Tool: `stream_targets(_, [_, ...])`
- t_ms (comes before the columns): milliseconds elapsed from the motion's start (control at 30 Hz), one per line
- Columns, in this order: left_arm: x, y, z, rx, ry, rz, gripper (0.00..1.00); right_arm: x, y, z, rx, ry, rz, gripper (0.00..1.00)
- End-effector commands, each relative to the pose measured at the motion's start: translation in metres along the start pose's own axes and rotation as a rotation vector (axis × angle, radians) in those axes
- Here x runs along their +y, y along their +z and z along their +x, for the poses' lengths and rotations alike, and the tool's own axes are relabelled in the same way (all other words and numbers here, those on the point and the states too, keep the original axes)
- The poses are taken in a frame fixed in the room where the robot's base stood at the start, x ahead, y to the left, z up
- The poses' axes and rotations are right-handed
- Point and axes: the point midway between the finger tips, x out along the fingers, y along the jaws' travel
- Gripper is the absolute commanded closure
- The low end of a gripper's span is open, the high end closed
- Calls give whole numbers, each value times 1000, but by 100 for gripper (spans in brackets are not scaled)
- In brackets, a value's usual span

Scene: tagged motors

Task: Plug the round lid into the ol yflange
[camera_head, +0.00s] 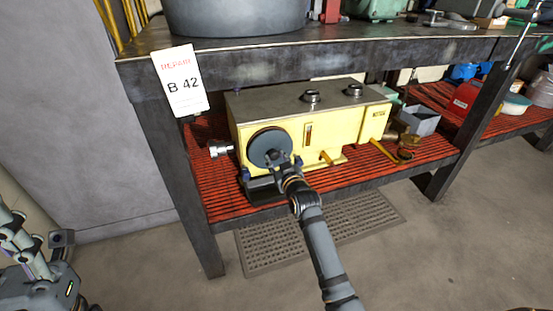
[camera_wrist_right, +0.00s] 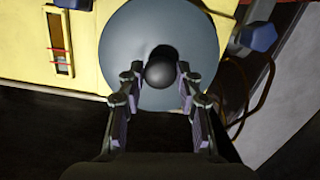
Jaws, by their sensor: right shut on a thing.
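The round lid (camera_head: 264,143) is a dark grey disc in front of the left part of the yellow machine's front face. My right gripper (camera_head: 284,160) is at its lower right edge in the head view. In the right wrist view the lid (camera_wrist_right: 125,45) fills the upper middle, and my right gripper (camera_wrist_right: 158,78) is shut on its black ball knob (camera_wrist_right: 160,73), one finger on each side. No flange shows; any behind the lid is hidden. I cannot tell whether the lid touches the machine. Part of my left arm shows at the lower left; its fingertips are unclear.
The yellow machine (camera_head: 345,133) stands on the red slatted shelf (camera_head: 215,185) under a dark workbench (camera_head: 300,50). A table leg (camera_head: 190,190) stands left of it. A blue knob (camera_wrist_right: 258,38) sits close to the lid. A grey box (camera_head: 420,121) is at right.

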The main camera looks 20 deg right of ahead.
Motion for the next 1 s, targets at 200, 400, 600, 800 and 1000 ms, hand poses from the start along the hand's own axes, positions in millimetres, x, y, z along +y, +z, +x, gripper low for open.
stream_targets(200, [0,0,0,0,0,0,60,0,-2,0,4,1,0,93])
stream_targets(400, [0,0,0,0,0,0,60,0,-2,2,4,1,0,93])
stream_targets(600, [0,0,0,0,0,0,60,1,-2,6,4,1,-1,93])
stream_targets(800, [0,0,0,0,0,0,60,1,-3,10,5,1,-1,93])
stream_targets(1000, [0,0,0,0,0,0,60,1,-2,11,4,1,-1,45])
